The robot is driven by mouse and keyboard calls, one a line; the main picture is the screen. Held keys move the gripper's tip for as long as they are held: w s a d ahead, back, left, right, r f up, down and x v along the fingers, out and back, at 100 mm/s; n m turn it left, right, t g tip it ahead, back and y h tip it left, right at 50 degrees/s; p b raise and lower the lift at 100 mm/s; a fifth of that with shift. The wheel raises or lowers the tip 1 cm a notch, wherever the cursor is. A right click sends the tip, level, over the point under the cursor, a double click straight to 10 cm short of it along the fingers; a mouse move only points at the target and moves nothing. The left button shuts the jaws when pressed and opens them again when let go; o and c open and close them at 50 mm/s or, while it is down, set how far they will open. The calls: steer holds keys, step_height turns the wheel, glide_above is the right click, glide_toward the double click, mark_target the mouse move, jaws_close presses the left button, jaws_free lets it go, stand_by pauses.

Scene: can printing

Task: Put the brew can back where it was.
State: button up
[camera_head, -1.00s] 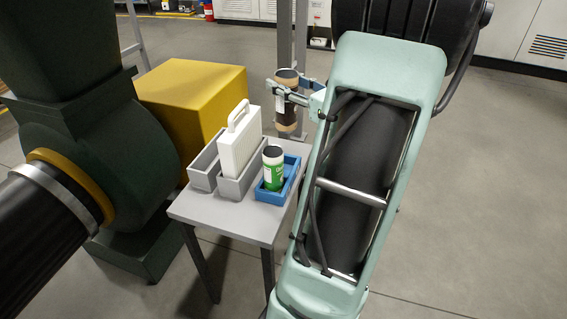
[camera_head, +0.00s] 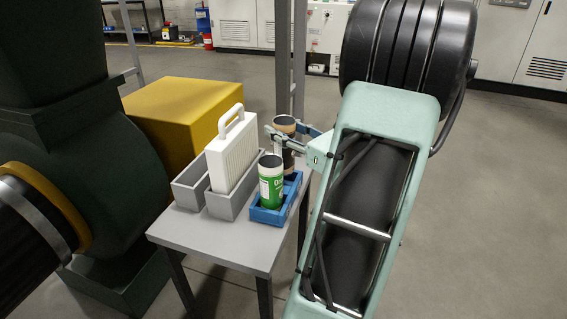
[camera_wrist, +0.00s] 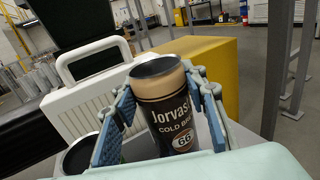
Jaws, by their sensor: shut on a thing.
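The brew can (camera_head: 287,158) is dark with tan bands at top and bottom. In the wrist view the can (camera_wrist: 175,112) stands upright, with a "Cold Brew 66" label facing me. My gripper (camera_head: 284,137) is shut on it, with one blue-padded finger on each side. In the head view the can is at the back end of the blue tray (camera_head: 268,217), behind the green-and-white can (camera_head: 271,188) that stands in the tray's front part. The brew can's base is partly hidden, so I cannot tell whether it touches the tray.
The grey table (camera_head: 210,239) also bears grey bins (camera_head: 231,205) with a white handled case (camera_head: 229,157) standing in one. A yellow block (camera_head: 185,105) and dark green machinery (camera_head: 90,190) stand to the left. A grey post (camera_head: 283,60) rises behind the can. The floor at right is clear.

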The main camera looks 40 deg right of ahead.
mark_target(283, 146)
steer(key=shift+f+b, duration=0.85)
steer(key=shift+f, duration=1.85)
steer(key=shift+f, duration=0.15)
steer(key=o, duration=0.5)
steer(key=shift+r, duration=0.35)
steer(key=s+p, duration=0.2)
steer(key=s, duration=1)
steer(key=shift+f, duration=0.1)
